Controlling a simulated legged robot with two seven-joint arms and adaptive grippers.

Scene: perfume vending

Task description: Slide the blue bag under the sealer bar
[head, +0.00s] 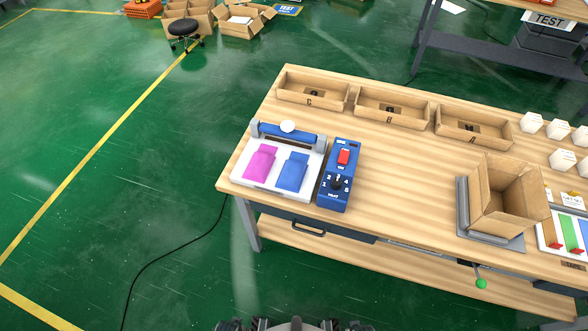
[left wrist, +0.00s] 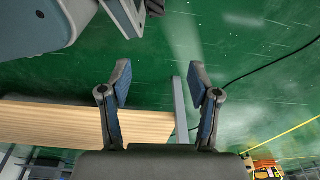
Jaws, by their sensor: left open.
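In the head view, the blue bag (head: 292,172) lies flat on the sealer's white plate (head: 243,184), to the right of a pink bag (head: 260,162). The blue sealer bar (head: 287,135) with a white round knob (head: 287,126) spans the back of the plate, behind both bags. A blue control box (head: 340,175) with a red switch and a black dial stands at the right of the plate. My left gripper (left wrist: 158,80) shows in the left wrist view, open and empty, away from the bags. My right gripper is not in view.
An open cardboard box (head: 505,195) stands at the right, near white boxes (head: 531,123). The wooden tabletop (head: 405,170) is clear between control box and cardboard box. A black cable (head: 165,253) runs over the floor.

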